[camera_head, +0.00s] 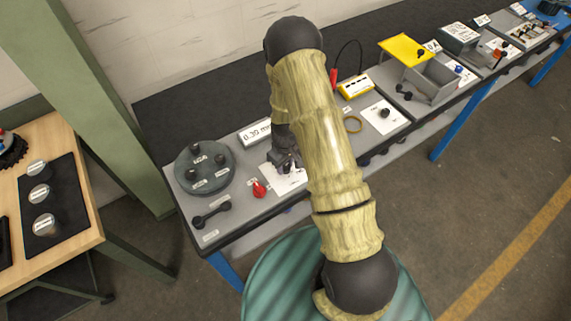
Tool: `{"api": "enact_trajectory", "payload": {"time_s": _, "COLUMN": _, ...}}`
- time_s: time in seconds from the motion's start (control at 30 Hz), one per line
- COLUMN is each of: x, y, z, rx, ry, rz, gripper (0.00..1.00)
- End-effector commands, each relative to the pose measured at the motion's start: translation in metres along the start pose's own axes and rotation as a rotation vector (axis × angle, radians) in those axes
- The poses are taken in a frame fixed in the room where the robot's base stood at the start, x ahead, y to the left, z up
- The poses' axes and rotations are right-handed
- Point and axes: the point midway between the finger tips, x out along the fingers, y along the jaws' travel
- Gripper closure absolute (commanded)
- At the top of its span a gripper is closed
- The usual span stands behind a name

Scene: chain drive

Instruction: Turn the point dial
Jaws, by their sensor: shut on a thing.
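My gripper (287,168) points down over a white plate (291,184) on the grey bench. It is shut on a small dark knob there, which I take for the point dial. The jaws and my arm hide most of the knob, so its pointer and marks cannot be read. Another white plate (374,124) with a black knob (384,113) lies farther right, apart from my gripper.
Left of my gripper are a round dark disc (205,167) with black knobs, a red knob (259,189) and a black lever (211,215). A display box (255,133) stands behind. A yellow meter (355,87) and a grey box (432,81) are farther right.

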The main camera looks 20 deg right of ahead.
Motion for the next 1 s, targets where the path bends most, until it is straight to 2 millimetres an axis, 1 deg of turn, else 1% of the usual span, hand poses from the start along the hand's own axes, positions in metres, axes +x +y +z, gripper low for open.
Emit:
{"api": "enact_trajectory", "payload": {"time_s": 0.27, "x": 0.0009, "y": 0.0028, "z": -0.0024, "rx": 0.164, "ry": 0.008, "rz": 0.007, "gripper": 0.91}}
{"api": "enact_trajectory", "payload": {"time_s": 0.8, "x": -0.0002, "y": 0.0043, "z": -0.0025, "rx": 0.660, "ry": 0.011, "rz": 0.005, "gripper": 0.91}}
{"api": "enact_trajectory", "payload": {"time_s": 1.0, "x": -0.0009, "y": 0.0056, "z": -0.0015, "rx": 0.822, "ry": 0.011, "rz": 0.003, "gripper": 0.91}}
